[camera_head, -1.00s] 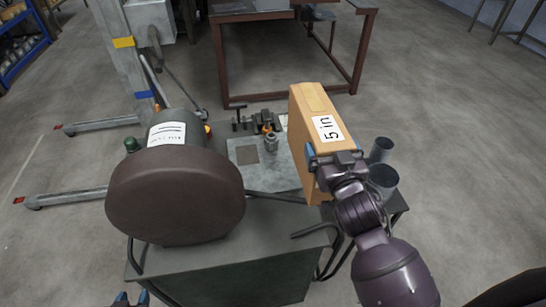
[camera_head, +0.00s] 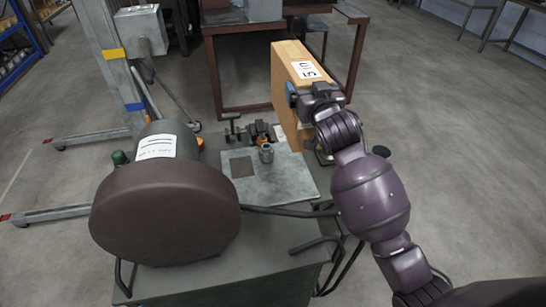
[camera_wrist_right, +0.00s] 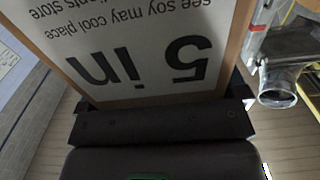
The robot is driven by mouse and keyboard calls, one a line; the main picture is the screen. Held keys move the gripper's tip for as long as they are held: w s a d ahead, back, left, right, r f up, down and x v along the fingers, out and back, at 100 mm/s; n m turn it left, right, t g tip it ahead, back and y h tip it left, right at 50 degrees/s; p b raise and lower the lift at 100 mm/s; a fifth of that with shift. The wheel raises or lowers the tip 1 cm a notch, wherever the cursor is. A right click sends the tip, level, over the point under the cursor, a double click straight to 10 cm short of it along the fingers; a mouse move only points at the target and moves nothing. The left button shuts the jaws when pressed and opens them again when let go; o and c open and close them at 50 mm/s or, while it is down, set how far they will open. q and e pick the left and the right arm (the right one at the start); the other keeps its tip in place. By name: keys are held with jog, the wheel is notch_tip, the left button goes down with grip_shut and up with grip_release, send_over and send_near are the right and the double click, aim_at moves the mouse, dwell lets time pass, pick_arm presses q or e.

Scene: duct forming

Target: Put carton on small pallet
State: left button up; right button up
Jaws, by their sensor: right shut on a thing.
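A tan carton (camera_head: 283,88) with a white "5 in" label stands on edge, slightly tilted, at the far right side of the grey workbench in the head view. My right gripper (camera_head: 303,97) is shut on the carton's near side. In the right wrist view the carton (camera_wrist_right: 232,62) fills the top middle, its printed label right against the gripper (camera_wrist_right: 160,118). The carton's bottom edge is partly hidden by my arm, so I cannot tell whether it touches anything. I cannot make out a small pallet. My left gripper is out of view.
A dark round-ended machine (camera_head: 165,215) takes up the bench's left side. A grey plate (camera_head: 285,178) with a small metal fitting (camera_head: 266,153) lies beside the carton. A brown-framed table (camera_head: 225,70) stands behind. Open floor (camera_head: 440,120) lies to the right.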

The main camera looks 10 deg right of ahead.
aim_at(305, 134)
notch_tip(305, 134, down, 14)
jog(key=shift+r+b, duration=0.15)
jog(key=shift+b, duration=0.7)
jog(key=shift+f, duration=1)
notch_tip(305, 134, down, 4)
jog(key=shift+r+b, duration=0.15)
jog(key=shift+b, duration=0.4)
jog(key=o, duration=1.5)
jog(key=shift+f, duration=0.25)
jog(key=shift+o, duration=0.2)
jog(key=shift+r, duration=0.1)
